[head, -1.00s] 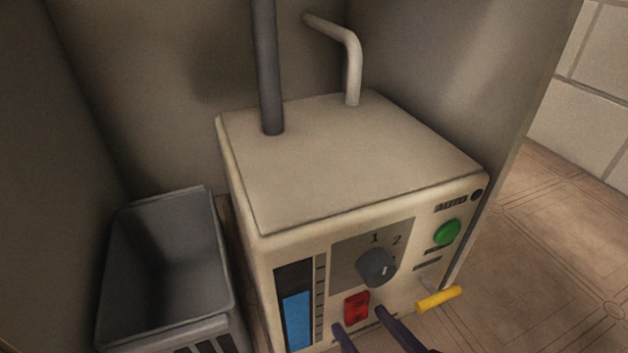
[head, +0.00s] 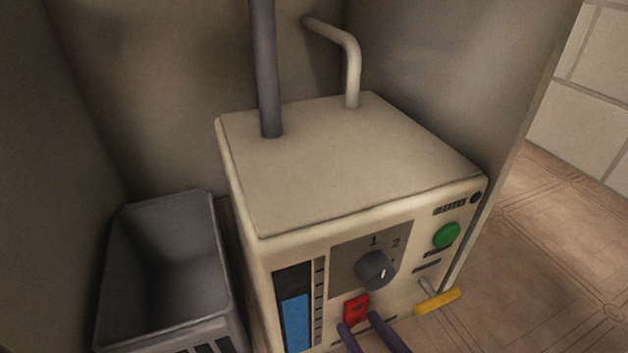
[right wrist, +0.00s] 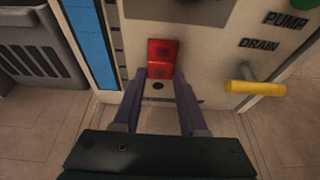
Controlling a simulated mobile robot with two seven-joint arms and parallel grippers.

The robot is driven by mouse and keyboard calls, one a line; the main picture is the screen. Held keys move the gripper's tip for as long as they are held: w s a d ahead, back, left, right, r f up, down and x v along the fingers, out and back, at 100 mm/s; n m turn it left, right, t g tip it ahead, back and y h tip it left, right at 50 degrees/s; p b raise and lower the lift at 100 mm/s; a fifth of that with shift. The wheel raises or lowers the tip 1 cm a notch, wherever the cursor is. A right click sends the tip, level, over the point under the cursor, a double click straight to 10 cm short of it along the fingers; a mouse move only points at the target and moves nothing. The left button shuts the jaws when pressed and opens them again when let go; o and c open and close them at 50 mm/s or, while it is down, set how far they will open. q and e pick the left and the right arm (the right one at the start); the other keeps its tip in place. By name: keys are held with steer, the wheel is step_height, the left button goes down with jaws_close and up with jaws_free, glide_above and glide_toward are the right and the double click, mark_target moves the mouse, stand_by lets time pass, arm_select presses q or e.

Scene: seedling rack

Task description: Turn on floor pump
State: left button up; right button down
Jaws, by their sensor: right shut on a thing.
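The floor pump (head: 350,160) is a cream box with a control panel on its front. A red switch (head: 356,306) sits low on the panel, below a dark dial (head: 376,270) marked 1 and 2. My right gripper (head: 360,319) is at the red switch, its purple fingers closed in on its sides. In the right wrist view the fingertips (right wrist: 160,74) flank the lower part of the red switch (right wrist: 162,52). A green button (head: 446,235) is at the panel's upper right, near the word PUMP in the wrist view. My left gripper is not in view.
A yellow-handled lever (head: 438,301) juts out to the right of the switch, near the word DRAIN. A blue level gauge (head: 295,318) is at the left of the panel. A grey bin (head: 120,270) stands left of the pump. Walls enclose the back; open floor (head: 545,245) lies right.

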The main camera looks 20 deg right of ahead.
steer(key=shift+f, duration=0.35)
steer(key=shift+w+r+t, duration=0.15)
steer(key=shift+r+t, duration=0.15)
steer(key=shift+t, duration=0.2)
steer(key=shift+r, duration=0.1)
steer(key=c, duration=0.8)
jaws_free()
steer(key=o, duration=0.4)
steer(key=shift+c, duration=0.2)
steer(key=shift+s, duration=0.2)
steer(key=p+v, duration=0.3)
steer(key=v, duration=0.6)
steer(key=shift+s, duration=0.3)
